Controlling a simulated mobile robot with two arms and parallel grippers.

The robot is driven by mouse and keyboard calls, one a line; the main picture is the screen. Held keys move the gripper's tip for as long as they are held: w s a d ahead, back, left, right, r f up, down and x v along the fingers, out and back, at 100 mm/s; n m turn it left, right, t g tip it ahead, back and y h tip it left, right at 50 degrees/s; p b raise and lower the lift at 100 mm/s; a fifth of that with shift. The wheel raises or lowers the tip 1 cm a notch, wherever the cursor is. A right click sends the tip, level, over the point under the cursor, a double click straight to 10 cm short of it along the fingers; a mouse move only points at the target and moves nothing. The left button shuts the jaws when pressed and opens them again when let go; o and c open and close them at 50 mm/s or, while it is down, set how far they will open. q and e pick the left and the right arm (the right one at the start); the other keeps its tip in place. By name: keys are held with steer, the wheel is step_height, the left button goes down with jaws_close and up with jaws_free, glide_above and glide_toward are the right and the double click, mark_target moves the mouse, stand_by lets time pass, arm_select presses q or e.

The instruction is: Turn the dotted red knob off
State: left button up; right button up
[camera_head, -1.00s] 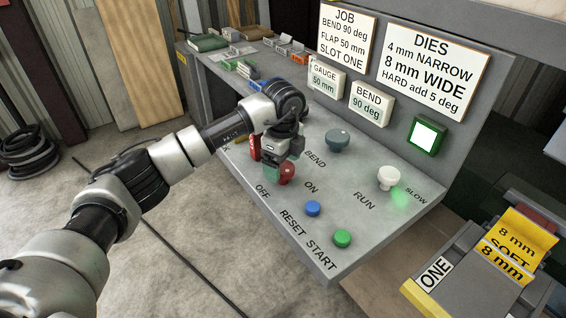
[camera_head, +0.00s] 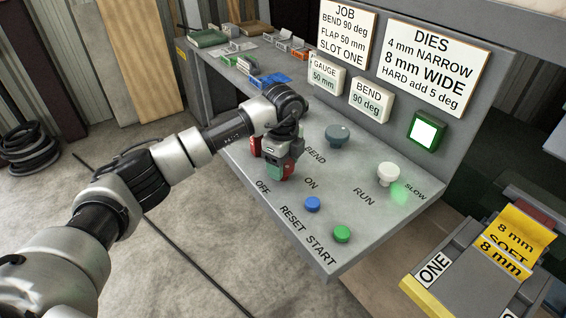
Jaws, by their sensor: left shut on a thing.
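The red knob (camera_head: 289,169) sits on the sloped grey control panel (camera_head: 364,232), between the OFF and ON labels. Most of it is hidden by my left gripper (camera_head: 277,170), and its dots cannot be made out. My left gripper reaches down over the knob from the left and is shut on it. The OFF label (camera_head: 262,187) is at the lower left of the knob and the ON label (camera_head: 310,183) at its right. My right gripper is not in view.
Close by on the panel are a blue RESET button (camera_head: 312,204), a green START button (camera_head: 342,234), a grey knob (camera_head: 338,135) and a white knob (camera_head: 388,174). Signs and a lit green-framed lamp (camera_head: 427,132) stand behind. A yellow die block (camera_head: 520,238) is at the right.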

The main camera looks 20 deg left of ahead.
arm_select(q)
steer(key=m+b, duration=0.2)
steer(key=m, duration=0.1)
steer(key=shift+f+m, duration=0.1)
steer(key=shift+m, duration=0.3)
steer(key=m+b, duration=0.3)
steer(key=m, duration=0.2)
steer(key=m+b, duration=0.2)
steer(key=m, duration=0.2)
steer(key=shift+m, duration=0.4)
steer(key=m+b, duration=0.1)
steer(key=m, duration=0.3)
steer(key=shift+b, duration=0.4)
steer(key=shift+r, duration=0.2)
steer(key=o, duration=0.9)
